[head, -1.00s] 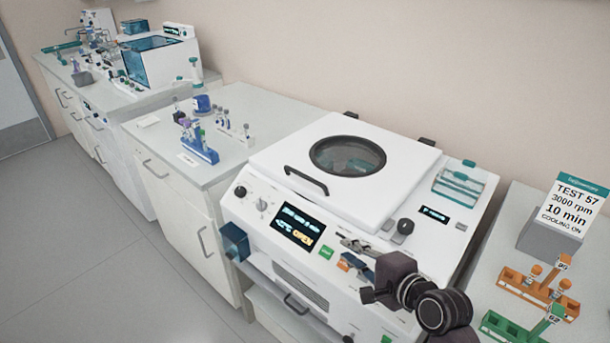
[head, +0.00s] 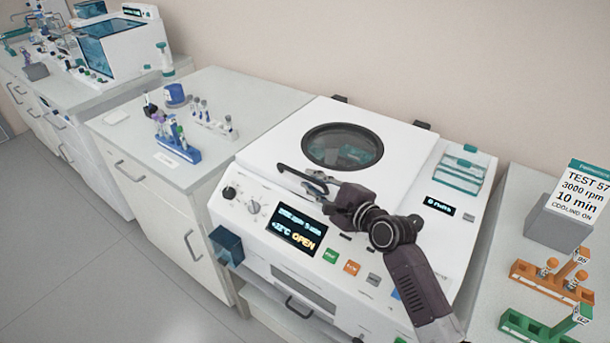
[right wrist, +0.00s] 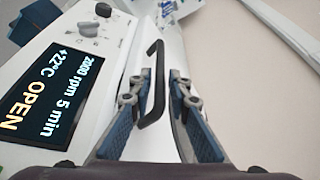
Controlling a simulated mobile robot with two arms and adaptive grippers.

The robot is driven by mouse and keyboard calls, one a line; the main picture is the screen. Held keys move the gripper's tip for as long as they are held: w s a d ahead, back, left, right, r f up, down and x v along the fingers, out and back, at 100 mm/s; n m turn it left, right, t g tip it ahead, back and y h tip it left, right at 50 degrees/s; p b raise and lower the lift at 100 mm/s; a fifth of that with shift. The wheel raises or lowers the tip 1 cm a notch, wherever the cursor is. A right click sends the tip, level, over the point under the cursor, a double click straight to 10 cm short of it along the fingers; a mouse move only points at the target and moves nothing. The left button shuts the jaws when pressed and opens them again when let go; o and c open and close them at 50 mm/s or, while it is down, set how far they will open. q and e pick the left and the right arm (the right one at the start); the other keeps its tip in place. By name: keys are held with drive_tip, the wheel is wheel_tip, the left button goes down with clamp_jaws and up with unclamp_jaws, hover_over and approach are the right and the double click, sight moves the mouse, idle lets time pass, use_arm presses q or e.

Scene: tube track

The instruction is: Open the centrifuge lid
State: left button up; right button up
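The white centrifuge (head: 255,255) stands in the middle of the head view, its display (head: 296,229) reading OPEN. Its white lid (head: 275,152), with a round dark window (head: 342,146), lies down on the body. A black bar handle (head: 291,171) is on the lid's front edge, partly hidden by my right gripper (head: 309,181). In the right wrist view the black handle (right wrist: 152,88) lies between the two spread fingers of my right gripper (right wrist: 156,90). The gripper is open, with gaps visible beside the handle. My left gripper is not in view.
A teal tube rack (head: 460,170) stands on the centrifuge's right side. A grey sign stand (head: 553,224) and an orange rack (head: 543,283) are at the far right. A blue tube rack (head: 178,148) stands on the left counter. Wall lies close behind the lid.

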drive_tip(key=x, duration=0.2)
drive_tip(key=shift+w+a+f, duration=0.1)
drive_tip(key=shift+w+a, duration=0.05)
drive_tip(key=shift+w, duration=0.05)
drive_tip(key=shift+w+a+f, duration=0.1)
drive_tip(key=shift+w+a, duration=0.1)
drive_tip(key=shift+w, duration=0.1)
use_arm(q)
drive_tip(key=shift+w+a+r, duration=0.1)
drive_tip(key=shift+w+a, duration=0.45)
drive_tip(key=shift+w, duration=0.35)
use_arm(e)
clamp_jaws()
